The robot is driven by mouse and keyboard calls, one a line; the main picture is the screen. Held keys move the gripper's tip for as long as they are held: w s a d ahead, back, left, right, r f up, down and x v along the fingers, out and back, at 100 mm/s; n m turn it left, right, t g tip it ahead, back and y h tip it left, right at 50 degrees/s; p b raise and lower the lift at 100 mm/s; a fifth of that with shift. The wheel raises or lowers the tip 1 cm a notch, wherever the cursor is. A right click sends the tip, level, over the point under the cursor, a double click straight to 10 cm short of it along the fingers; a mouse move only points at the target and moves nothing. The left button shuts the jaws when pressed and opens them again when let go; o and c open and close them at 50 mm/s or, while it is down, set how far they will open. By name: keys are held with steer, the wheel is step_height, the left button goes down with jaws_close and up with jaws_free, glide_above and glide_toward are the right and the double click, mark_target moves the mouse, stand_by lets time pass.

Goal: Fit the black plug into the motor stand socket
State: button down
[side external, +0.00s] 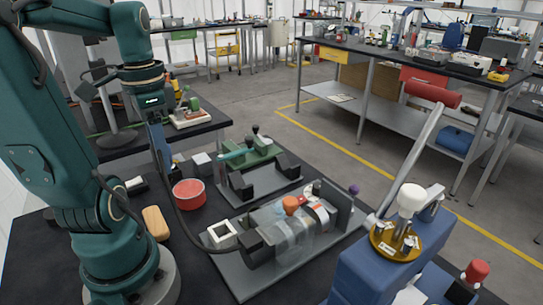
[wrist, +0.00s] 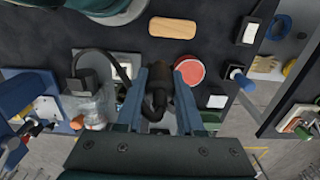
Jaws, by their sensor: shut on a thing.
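My gripper (side external: 163,168) points down from the arm, left of the motor stand and well above the table. In the wrist view, its blue fingers (wrist: 160,78) are closed on the black plug (wrist: 155,98). A black cable (side external: 185,232) loops from the plug to the black motor end (side external: 258,250). The motor stand (side external: 238,284) is a grey plate with a clear cover. A white square frame with a dark opening (side external: 222,235), apparently the socket, stands on its near left corner. The plug is apart from it. The plug's tip is hard to make out.
A red bowl (side external: 188,194) and a tan block (side external: 156,222) lie left of the stand. A green-and-grey fixture (side external: 262,180) is behind it. A blue machine (side external: 395,262) stands at the right. The dark tabletop between bowl and stand is mostly clear.

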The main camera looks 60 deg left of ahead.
steer(key=shift+s+a+r, duration=0.3)
steer(key=shift+a, duration=0.1)
steer(key=shift+a+r+n, duration=0.15)
steer(key=shift+a+n, duration=0.15)
steer(key=shift+n, duration=0.3)
steer(key=w+d+n, duration=0.2)
steer(key=w, duration=0.8)
steer(key=w+d+f+m, duration=0.2)
steer(key=w+d+m, duration=0.1)
steer(key=d, duration=0.5)
steer(key=shift+w, duration=0.6)
steer(key=shift+f, duration=0.15)
steer(key=shift+f, duration=2.75)
steer(key=shift+f, duration=1.35)
